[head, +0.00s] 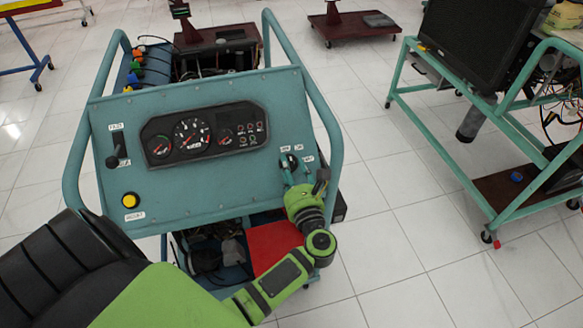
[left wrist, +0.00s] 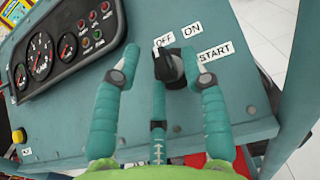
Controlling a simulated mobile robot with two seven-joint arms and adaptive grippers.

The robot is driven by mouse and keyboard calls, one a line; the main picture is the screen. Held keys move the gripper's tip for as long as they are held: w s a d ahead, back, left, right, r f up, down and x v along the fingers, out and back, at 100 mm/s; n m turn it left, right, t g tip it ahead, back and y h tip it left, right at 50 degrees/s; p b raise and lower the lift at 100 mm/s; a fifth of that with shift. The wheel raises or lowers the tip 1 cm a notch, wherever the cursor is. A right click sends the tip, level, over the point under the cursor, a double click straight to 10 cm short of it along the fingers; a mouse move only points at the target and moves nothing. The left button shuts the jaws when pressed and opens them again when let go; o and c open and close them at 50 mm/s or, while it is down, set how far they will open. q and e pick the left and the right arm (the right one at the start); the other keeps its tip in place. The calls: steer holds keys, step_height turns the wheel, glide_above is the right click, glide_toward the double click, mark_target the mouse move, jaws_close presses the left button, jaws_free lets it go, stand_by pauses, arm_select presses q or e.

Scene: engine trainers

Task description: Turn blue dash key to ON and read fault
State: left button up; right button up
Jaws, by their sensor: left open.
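The blue-green dash panel (head: 220,88) stands in front of me on a tube frame. Its key switch (head: 289,162) is at the right of the panel, with OFF, ON and START labels around it. In the left wrist view the black key switch (left wrist: 168,66) sits near the OFF label (left wrist: 163,41), the ON label (left wrist: 191,29) and the START label (left wrist: 215,51). My left gripper (head: 298,168) is at the switch; its open fingers (left wrist: 165,70) stand on both sides of it. I cannot tell whether they touch it. The gauge cluster (head: 205,135) has several dials and small indicators. My right gripper is not in view.
A yellow button (head: 130,200) and a black lever (head: 118,150) are on the panel's left. A second trainer frame with a dark monitor (head: 480,40) stands at the right. Bare tiled floor (head: 385,235) lies between them.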

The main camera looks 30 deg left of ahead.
arm_select(q)
jaws_close()
